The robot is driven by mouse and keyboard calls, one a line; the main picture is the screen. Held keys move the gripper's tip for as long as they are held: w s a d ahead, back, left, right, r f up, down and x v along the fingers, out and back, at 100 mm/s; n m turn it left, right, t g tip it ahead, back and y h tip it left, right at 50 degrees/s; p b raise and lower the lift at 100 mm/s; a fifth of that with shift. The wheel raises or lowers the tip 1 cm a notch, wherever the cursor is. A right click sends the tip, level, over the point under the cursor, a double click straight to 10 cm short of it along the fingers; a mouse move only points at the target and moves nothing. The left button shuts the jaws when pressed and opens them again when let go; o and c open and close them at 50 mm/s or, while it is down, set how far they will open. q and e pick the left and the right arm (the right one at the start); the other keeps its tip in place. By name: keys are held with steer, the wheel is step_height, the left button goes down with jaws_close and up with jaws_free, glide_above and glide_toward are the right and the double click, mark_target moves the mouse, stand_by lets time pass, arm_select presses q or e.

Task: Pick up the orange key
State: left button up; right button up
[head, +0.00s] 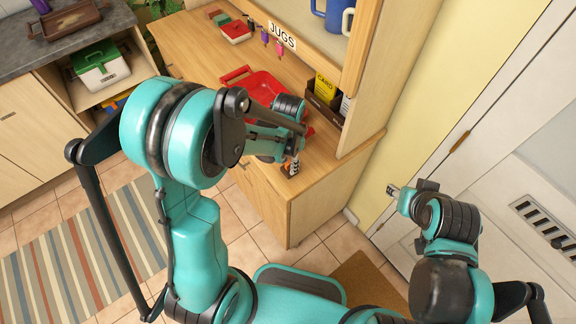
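A small orange item (286,168), which looks like the orange key, shows at the tip of my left gripper (291,166), above the front right corner of the wooden counter (322,168). Dark finger parts lie right beside it and partly cover it. It is too small to tell whether the fingers are closed on it or only around it. My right gripper (392,190) is at the right, in front of the yellow wall and away from the counter. Its fingers are too small to read.
A red tray (262,84) lies on the counter behind my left gripper. A yellow box (325,89) stands at the cabinet's right side.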

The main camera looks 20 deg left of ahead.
arm_select(q)
steer(key=shift+d, duration=0.15)
steer(key=shift+c, duration=0.2)
jaws_close()
